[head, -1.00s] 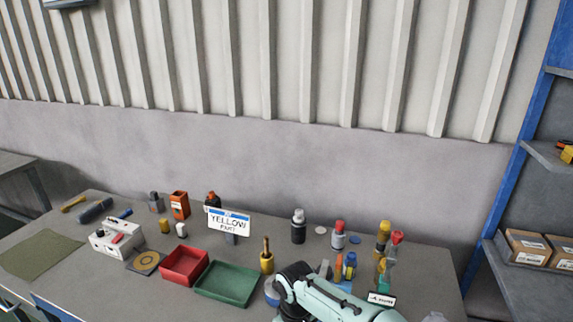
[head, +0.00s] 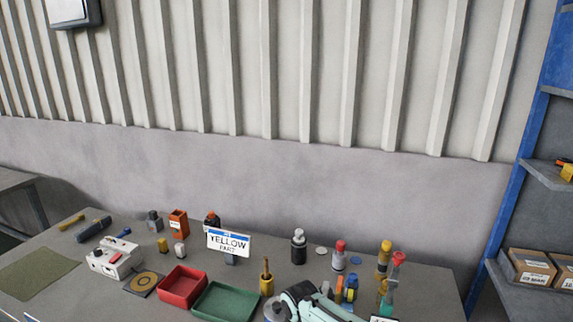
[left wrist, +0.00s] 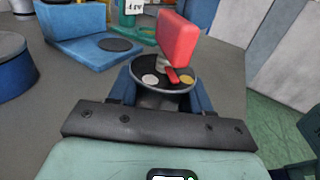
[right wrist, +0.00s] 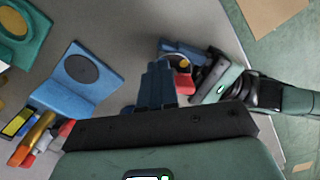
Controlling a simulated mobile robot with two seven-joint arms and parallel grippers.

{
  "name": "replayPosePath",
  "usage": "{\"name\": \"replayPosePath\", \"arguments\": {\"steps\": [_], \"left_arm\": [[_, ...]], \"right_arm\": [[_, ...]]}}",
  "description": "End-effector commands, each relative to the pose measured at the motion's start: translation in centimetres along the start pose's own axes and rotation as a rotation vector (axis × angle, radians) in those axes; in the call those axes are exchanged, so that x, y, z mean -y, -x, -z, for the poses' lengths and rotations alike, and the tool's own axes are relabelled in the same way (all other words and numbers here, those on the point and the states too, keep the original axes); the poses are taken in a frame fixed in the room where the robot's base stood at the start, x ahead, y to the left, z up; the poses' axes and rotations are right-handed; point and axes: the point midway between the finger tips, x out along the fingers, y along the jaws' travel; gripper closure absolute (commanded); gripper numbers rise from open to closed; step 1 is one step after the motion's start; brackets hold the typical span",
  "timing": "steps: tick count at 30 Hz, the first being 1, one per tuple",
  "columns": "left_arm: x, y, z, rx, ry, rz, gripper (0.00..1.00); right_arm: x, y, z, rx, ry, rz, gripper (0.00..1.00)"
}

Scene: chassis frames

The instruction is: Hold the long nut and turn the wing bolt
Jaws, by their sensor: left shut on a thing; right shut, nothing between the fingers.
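In the left wrist view my left gripper (left wrist: 160,92) is shut on a dark round part, which I take to be the long nut (left wrist: 150,100); its sides are mostly hidden by the fingers. A dark disc with a pale dot and a yellow dot tops it. The red wing bolt (left wrist: 178,38) stands above the disc, slightly tilted. In the right wrist view my right gripper (right wrist: 158,68) is shut and empty, close beside the red wing (right wrist: 184,82); I cannot tell whether they touch. My left gripper (right wrist: 212,78) also shows there.
A blue stand (right wrist: 75,75) with a dark round pad is near the grippers. Shelves (head: 540,265) are at right.

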Motion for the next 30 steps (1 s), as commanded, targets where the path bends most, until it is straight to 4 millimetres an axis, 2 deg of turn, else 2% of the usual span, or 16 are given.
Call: {"name": "replayPosePath", "arguments": {"steps": [8,21,30], "left_arm": [[0.0,0.0,0.0,0.0,0.0,0.0,0.94],[0.0,0.0,0.0,0.0,0.0,0.0,0.94],[0.0,0.0,0.0,0.0,0.0,0.0,0.94]], "right_arm": [[-0.3,0.6,-0.5,-0.003,0.0,-0.001,1.0],[-0.2,5.6,-0.5,-0.002,0.0,-0.001,1.0],[-0.2,6.0,-0.5,0.0,0.0,0.0,1.0]]}}
